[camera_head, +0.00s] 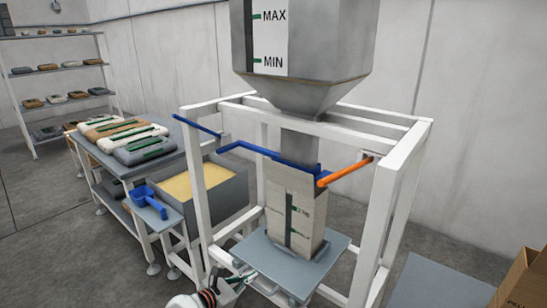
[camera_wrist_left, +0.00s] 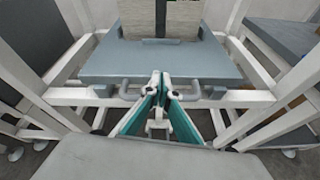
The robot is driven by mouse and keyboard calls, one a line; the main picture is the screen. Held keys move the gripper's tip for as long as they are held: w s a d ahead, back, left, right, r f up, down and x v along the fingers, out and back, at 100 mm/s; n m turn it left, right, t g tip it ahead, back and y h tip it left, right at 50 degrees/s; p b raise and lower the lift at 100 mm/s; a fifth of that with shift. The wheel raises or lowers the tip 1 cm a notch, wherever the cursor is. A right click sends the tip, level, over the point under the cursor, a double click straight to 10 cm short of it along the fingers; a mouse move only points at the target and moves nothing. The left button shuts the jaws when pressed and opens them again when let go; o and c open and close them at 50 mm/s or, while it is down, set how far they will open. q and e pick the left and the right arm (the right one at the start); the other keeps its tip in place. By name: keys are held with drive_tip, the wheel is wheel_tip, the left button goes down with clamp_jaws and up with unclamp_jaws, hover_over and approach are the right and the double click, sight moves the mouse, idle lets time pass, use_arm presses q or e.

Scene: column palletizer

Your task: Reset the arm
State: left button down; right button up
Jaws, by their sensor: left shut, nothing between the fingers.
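My left gripper (camera_head: 248,276) shows at the bottom of the head view, in front of the white frame near the lower platform. In the left wrist view its two teal-lined fingers (camera_wrist_left: 156,80) come together at the tips, with nothing between them. The tips point at the front edge of the grey platform (camera_wrist_left: 160,62), between two grey handles. A beige sack (camera_head: 294,212) stands upright on that platform under the hopper spout. My right gripper is not in view.
A hopper (camera_head: 305,80) marked MAX and MIN sits above the white frame (camera_head: 192,190). An orange lever (camera_head: 345,172) and blue bars (camera_head: 250,150) are on the frame. Left are a bin of yellow grain (camera_head: 185,185), a blue scoop (camera_head: 150,202) and filled sacks (camera_head: 138,148). A cardboard box (camera_head: 524,280) is at right.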

use_arm(q)
drive_tip(key=s+a+f+m+y+p, duration=0.1)
drive_tip(key=s+a+f+m+p, duration=0.15)
drive_tip(key=s+m, duration=0.7)
drive_tip(key=s+a+f+m+y+p, duration=0.1)
drive_tip(key=s+f+m+y, duration=0.15)
drive_tip(key=s+m, duration=0.65)
drive_tip(key=s+a+r+m+y+p, duration=0.1)
drive_tip(key=s+a+m, duration=0.1)
drive_tip(key=s+m, duration=0.2)
drive_tip(key=s+a+r+m, duration=0.1)
drive_tip(key=s+a+m, duration=0.2)
drive_tip(key=s, duration=0.7)
drive_tip(key=s+a+r+m+y+p, duration=0.1)
drive_tip(key=s+a+m, duration=0.2)
drive_tip(key=s+m, duration=0.2)
drive_tip(key=shift+s+r+g+y+p, duration=0.3)
drive_tip(key=shift+s+r+y+p, duration=0.05)
drive_tip(key=shift+s, duration=0.7)
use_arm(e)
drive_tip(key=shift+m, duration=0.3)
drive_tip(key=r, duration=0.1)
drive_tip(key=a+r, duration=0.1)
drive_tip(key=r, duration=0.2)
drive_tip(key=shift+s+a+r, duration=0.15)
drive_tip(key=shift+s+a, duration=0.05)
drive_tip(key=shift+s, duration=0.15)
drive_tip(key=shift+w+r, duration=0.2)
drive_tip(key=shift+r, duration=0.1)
